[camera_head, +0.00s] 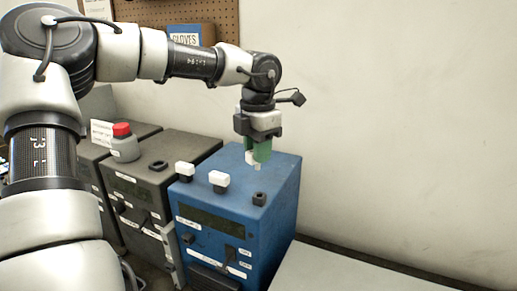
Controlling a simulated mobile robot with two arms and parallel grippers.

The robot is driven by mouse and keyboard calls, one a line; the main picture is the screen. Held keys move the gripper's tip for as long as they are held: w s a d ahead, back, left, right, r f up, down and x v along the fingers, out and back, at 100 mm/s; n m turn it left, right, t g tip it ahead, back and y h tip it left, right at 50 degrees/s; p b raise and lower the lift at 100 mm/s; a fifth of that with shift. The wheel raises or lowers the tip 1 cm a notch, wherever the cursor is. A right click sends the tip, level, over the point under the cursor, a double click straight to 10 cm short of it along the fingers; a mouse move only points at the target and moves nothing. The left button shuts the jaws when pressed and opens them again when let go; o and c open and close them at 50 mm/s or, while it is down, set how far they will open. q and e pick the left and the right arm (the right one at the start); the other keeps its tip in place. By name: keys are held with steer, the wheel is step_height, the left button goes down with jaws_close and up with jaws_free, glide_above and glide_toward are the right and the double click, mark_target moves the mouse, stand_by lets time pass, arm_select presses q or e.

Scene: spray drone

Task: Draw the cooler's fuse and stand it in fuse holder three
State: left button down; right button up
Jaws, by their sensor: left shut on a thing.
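My left gripper (259,153) is above the back of a blue box (283,189), pointing down. Its green fingers are shut on a small white fuse (257,166), mostly hidden between them; its lower end shows under the fingertips. I cannot tell whether that end touches the box top. Two white fuses stand on the box's left side, one further back (184,169) and one nearer the middle (219,179). A small black holder (260,198) near the right front of the top looks empty. My right gripper is out of view.
A dark grey box (150,185) stands left of the blue one, with a black socket (158,165) on top. A pale surface (340,272) lies clear at the right front. The wall (400,120) is behind.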

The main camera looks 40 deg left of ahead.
mark_target(259, 168)
arm_select(q)
steer(key=shift+w+f+b, duration=0.3)
steer(key=shift+w+f, duration=0.05)
steer(key=shift+f, duration=0.15)
steer(key=shift+f+b, duration=0.6)
steer(key=shift+f, duration=0.1)
steer(key=shift+f+b, duration=0.3)
steer(key=shift+f, duration=0.05)
steer(key=shift+s+f+b, duration=0.1)
steer(key=shift+f+b, duration=0.6)
steer(key=shift+f, duration=0.1)
steer(key=shift+f+b, duration=0.5)
steer(key=shift+f, duration=0.2)
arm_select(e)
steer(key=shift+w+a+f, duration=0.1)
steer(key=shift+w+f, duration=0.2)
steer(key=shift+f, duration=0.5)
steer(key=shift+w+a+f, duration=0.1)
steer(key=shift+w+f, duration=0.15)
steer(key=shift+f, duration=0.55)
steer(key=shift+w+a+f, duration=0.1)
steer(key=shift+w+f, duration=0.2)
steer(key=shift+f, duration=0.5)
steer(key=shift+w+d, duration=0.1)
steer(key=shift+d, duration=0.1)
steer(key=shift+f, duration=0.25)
